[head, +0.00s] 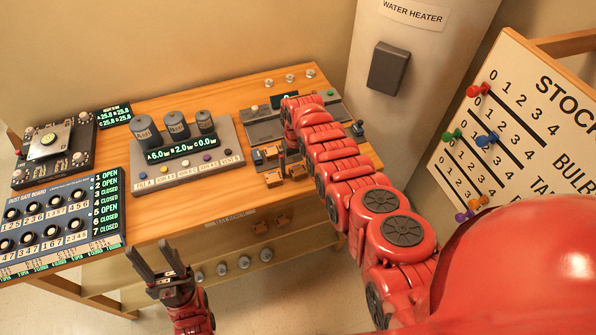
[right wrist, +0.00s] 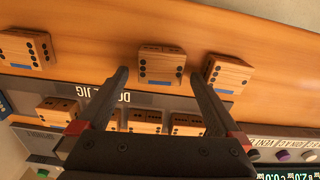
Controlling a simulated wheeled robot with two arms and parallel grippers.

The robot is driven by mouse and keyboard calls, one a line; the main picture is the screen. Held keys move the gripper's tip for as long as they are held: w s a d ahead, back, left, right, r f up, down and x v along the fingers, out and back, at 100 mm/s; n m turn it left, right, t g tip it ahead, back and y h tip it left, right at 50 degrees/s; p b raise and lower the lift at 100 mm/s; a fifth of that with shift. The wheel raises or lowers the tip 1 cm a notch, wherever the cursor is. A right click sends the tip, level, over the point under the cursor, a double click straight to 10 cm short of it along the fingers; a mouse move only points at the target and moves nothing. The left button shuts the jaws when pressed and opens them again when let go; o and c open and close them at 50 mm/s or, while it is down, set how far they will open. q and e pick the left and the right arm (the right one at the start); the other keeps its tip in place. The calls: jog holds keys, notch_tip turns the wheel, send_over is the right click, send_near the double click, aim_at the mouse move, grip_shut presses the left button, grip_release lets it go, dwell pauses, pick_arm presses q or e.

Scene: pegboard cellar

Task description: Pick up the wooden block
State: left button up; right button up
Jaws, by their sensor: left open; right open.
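Several wooden blocks with dark pips and a blue strip show in the right wrist view. One wooden block (right wrist: 162,65) lies between my right gripper's (right wrist: 160,74) open fingertips in the picture; I cannot tell whether they reach down to it. A second block (right wrist: 229,72) is just right of the right finger, and a third (right wrist: 28,50) is at far left. More blocks (right wrist: 58,110) sit in a jig, partly hidden by the gripper. My left gripper (head: 150,248) is open and empty at the table's front.
Bare wood surrounds the loose blocks.

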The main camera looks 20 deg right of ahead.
jog(key=shift+f, duration=0.1)
jog(key=c, duration=1.4)
